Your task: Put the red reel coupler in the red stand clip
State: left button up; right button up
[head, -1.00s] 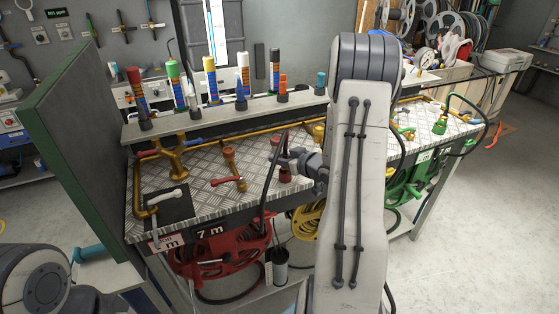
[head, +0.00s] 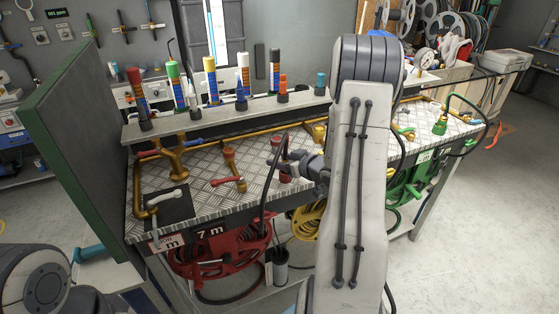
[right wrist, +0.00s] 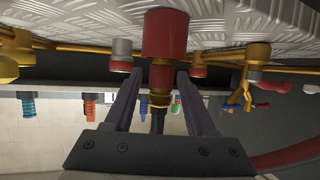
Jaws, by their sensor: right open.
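A red cylinder with a brass neck (right wrist: 161,75) and a black hose end stands between the fingers of my right gripper (right wrist: 158,90) in the right wrist view. I take it for the red reel coupler (right wrist: 165,35) and cannot tell whether the red stand clip is part of it. The fingers are apart, one on each side of the brass neck. In the head view my right gripper (head: 287,158) is above the plate's front edge, with red (head: 285,174) showing just below it. My left gripper is out of view.
A red-handled valve (head: 228,182) stands left of the gripper on the tread plate (head: 200,205). A red hose reel (head: 222,250) hangs below. My right arm hides the middle of the bench.

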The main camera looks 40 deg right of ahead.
jog(key=v, duration=1.1)
jog(key=shift+s, duration=0.3)
jog(key=w+a+f+g+h, duration=0.25)
jog(key=w+a+g, duration=0.2)
jog(key=a, duration=0.25)
jog(key=s+a+f+g+y, duration=0.1)
jog(key=s+a+g, duration=0.25)
jog(key=a, duration=0.45)
jog(key=s+a+f+g+y, duration=0.1)
jog(key=s+a+g, duration=0.1)
jog(key=s+a, duration=0.5)
jog(key=s+a+r+n+g, duration=0.1)
jog(key=s+a+r+n, duration=0.1)
jog(key=s+a, duration=0.2)
jog(key=s+a+r+n+g+y, duration=0.1)
jog(key=s+a+r+n, duration=0.1)
jog(key=s+a, duration=0.2)
jog(key=s+a+r+n+g, duration=0.1)
jog(key=s+a+r+n, duration=0.1)
jog(key=a, duration=0.6)
jog(key=shift+s+r+n, duration=0.15)
jog(key=shift+s+n, duration=0.45)
jog(key=shift+s, duration=0.6)
